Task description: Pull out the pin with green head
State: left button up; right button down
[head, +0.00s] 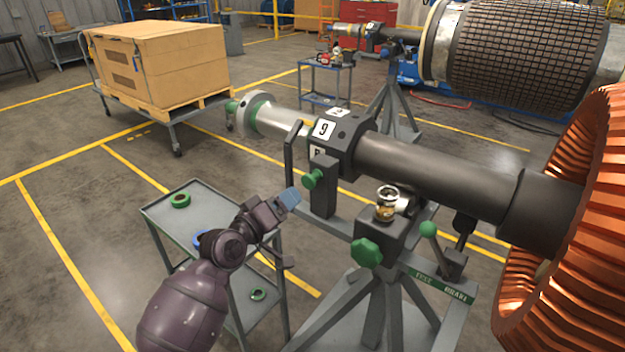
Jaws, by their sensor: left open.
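The pin with the green head (314,179) sticks out to the left from the dark upright block beneath the collar on the rotor stand (375,240). Its shank is mostly hidden in the block. My left gripper (288,230) is open and empty, below and to the left of the green head, apart from it. One blue-tipped finger points up and right toward the pin. My right gripper is not in view.
A grey cart (180,218) with green and blue rings stands behind my left arm. A green star knob (366,253) and a green ball lever (428,229) sit on the stand. A dark shaft (430,170) runs to a copper rotor (570,200).

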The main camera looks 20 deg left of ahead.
aim_at(307, 183)
pick_arm(q)
jog(key=x, duration=0.9)
jog(key=shift+a+f, duration=0.1)
jog(key=shift+f, duration=0.1)
jog(key=shift+w, duration=0.3)
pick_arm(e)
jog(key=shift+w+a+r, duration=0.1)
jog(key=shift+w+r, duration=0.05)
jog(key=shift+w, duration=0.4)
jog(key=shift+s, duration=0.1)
